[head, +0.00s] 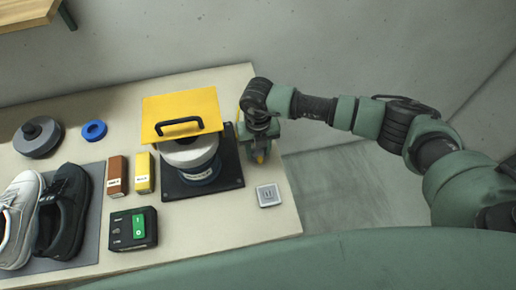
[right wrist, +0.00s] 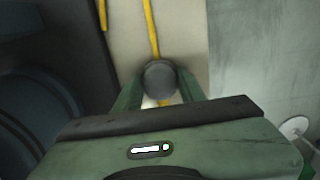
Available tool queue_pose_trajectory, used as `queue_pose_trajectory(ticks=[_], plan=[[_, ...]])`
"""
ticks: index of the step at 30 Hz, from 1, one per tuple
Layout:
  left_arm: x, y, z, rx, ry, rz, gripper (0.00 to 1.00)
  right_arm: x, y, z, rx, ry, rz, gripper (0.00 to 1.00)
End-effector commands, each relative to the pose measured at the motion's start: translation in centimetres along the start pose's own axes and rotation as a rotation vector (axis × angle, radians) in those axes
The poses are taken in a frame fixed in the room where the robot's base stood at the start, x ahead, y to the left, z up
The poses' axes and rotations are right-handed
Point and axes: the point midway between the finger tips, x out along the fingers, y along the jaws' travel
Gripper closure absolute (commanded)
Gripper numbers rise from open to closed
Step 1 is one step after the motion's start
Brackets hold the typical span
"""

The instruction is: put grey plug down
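The grey plug (right wrist: 160,76) shows in the right wrist view as a dark round body with a yellow cord (right wrist: 152,30) running away from it. My right gripper (right wrist: 158,88) has one finger on each side of the plug and is shut on it. In the head view my right gripper (head: 261,150) points down at the table's right part, just right of the black base plate. The plug is mostly hidden by the gripper there. Whether it touches the table cannot be told. My left gripper is not in view.
A machine with a yellow lid (head: 190,106) stands on a black plate (head: 229,177). A grey square socket-like piece (head: 268,195) lies near the front right. Brown (head: 117,175) and yellow boxes (head: 144,173), a green-switch box (head: 132,229) and shoes (head: 62,212) are left. The table's right edge is close.

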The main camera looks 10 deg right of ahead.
Motion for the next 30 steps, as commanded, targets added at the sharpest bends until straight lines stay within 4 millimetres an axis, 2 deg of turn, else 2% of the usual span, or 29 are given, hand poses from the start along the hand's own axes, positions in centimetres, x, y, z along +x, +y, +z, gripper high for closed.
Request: queue_pose_trajectory(ticks=[1, 2, 3, 14, 16, 20, 30], plan=[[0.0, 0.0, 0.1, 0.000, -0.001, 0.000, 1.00, 0.0, 0.0, 0.0, 0.000, 0.000, 0.000, 0.49], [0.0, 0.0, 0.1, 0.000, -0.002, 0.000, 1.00, 0.0, 0.0, 0.0, 0.000, 0.000, 0.000, 0.41], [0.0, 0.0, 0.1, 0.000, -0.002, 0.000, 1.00, 0.0, 0.0, 0.0, 0.000, 0.000, 0.000, 0.38], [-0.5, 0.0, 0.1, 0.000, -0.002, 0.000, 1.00, -0.5, 0.0, 0.0, 0.001, 0.000, 0.000, 0.38], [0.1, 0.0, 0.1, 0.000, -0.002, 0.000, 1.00, -0.9, 0.0, 0.1, 0.001, -0.003, 0.001, 0.38], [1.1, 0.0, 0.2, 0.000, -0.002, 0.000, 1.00, -3.1, 0.0, 0.2, -0.001, -0.005, 0.001, 0.38], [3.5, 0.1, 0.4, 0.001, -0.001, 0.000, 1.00, -10.1, 0.0, 0.1, -0.001, -0.004, 0.001, 0.38]])
